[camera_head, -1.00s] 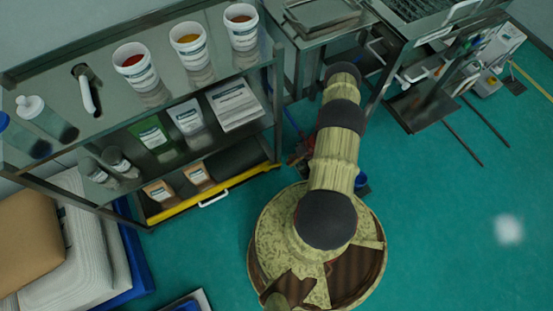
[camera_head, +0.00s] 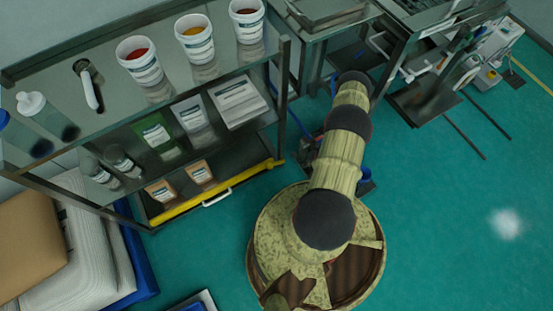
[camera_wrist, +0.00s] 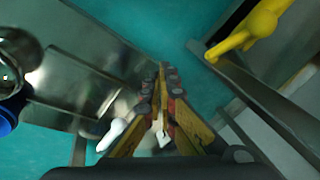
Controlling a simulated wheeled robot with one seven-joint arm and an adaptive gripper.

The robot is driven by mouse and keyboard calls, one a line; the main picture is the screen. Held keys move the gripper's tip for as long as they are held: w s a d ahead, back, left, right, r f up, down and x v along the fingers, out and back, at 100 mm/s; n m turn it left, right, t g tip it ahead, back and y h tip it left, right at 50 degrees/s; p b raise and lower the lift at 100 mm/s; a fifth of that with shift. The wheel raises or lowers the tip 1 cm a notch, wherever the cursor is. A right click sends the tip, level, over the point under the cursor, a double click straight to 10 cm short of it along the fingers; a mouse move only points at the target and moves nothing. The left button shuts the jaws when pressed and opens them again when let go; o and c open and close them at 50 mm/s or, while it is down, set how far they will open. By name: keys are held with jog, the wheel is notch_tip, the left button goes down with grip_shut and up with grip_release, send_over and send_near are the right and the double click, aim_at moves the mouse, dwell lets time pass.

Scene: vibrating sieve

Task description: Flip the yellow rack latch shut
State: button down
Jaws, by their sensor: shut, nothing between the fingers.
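A yellow lever-like piece (camera_wrist: 245,32), which looks like the latch, shows at the upper right of the wrist view beside a dark metal rail. My gripper (camera_wrist: 162,68) is shut and empty in the middle of that view. It is apart from the yellow piece, which lies to its right. In the head view a yellow bar (camera_head: 250,177) runs along the low front edge of the rack (camera_head: 284,98). I cannot tell the latch from this bar there. My gripper is mostly hidden behind my arm in that view.
The rack holds several white tubs, such as one with red contents (camera_head: 139,63). Stacked sacks (camera_head: 85,245) stand at the lower left. Metal equipment (camera_head: 425,70) stands at the upper right. The green floor (camera_head: 440,215) at right is clear.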

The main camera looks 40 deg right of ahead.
aim_at(278, 162)
jog(key=w+a+r+n+t+y, duration=0.3)
jog(key=w+a+r+n+t, duration=0.15)
jog(key=w+a+n, duration=0.3)
jog(key=shift+n+g, duration=0.25)
jog(key=b+x, duration=0.1)
jog(key=x, duration=0.2)
jog(key=d+b+x, duration=0.1)
jog(key=x, duration=0.2)
jog(key=b+x, duration=0.2)
jog(key=x, duration=0.1)
jog(key=shift+w+d+f, duration=0.1)
jog(key=shift+w+f, duration=0.05)
jog(key=shift+w, duration=0.35)
